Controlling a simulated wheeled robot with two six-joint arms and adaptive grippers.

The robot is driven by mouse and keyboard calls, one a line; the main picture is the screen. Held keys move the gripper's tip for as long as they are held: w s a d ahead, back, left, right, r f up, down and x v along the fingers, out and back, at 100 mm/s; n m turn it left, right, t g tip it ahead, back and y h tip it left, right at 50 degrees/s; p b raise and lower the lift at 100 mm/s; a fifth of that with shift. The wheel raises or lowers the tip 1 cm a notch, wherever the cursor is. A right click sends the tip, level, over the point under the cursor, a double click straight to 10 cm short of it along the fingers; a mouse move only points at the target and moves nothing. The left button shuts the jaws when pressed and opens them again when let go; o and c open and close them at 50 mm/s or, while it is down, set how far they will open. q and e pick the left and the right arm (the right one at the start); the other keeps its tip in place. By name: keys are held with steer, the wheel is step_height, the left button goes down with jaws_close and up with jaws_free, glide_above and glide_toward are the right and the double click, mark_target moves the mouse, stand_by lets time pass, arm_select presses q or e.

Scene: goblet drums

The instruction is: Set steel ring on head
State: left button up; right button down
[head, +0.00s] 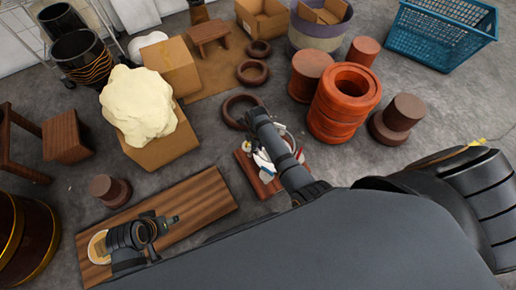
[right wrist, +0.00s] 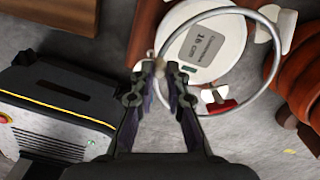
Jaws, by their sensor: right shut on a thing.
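The steel ring (right wrist: 215,11) is a thin silver hoop. In the right wrist view, my right gripper (right wrist: 161,72) is shut on its left edge. A round white head (right wrist: 237,40) with a grey label lies behind the ring, mostly within its outline, a little to the left. I cannot tell whether the ring touches it. In the head view, white pieces (head: 266,163) show on a small reddish-brown board, partly covered by my right arm. My left gripper (head: 174,220) is over the long wooden board; its jaws are too small to judge.
Orange rings (head: 344,103) are stacked right of the work spot. Dark rings (head: 240,111) lie beyond it. A long wooden board (head: 205,196) is at lower left, with a pale round thing (head: 98,247) on it. A blue crate (head: 440,35) stands at upper right.

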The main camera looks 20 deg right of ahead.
steer(key=shift+w, duration=0.35)
steer(key=shift+f+b, duration=0.2)
steer(key=shift+b, duration=0.2)
arm_select(q)
step_height(320, 180, down, 4)
steer(key=d+f+t+b, duration=0.1)
steer(key=t+b, duration=0.1)
steer(key=b, duration=0.1)
arm_select(e)
step_height(320, 180, down, 3)
steer(key=shift+f+b, duration=0.15)
steer(key=shift+b, duration=0.25)
arm_select(q)
steer(key=w+a+r+t+b, duration=0.1)
steer(key=w+r+t, duration=0.8)
steer(key=w+r, duration=0.55)
arm_select(e)
steer(key=shift+f, duration=0.55)
steer(key=shift+f+b, duration=0.75)
steer(key=shift+f, duration=0.15)
step_height(320, 180, down, 2)
steer(key=shift+f+b, duration=0.2)
steer(key=shift+b, duration=0.4)
arm_select(q)
step_height(320, 180, up, 22)
steer(key=w+t, duration=0.1)
steer(key=t, duration=0.9)
steer(key=shift+w+m+h, duration=0.2)
steer(key=shift+m+h, duration=0.1)
steer(key=shift+h, duration=0.1)
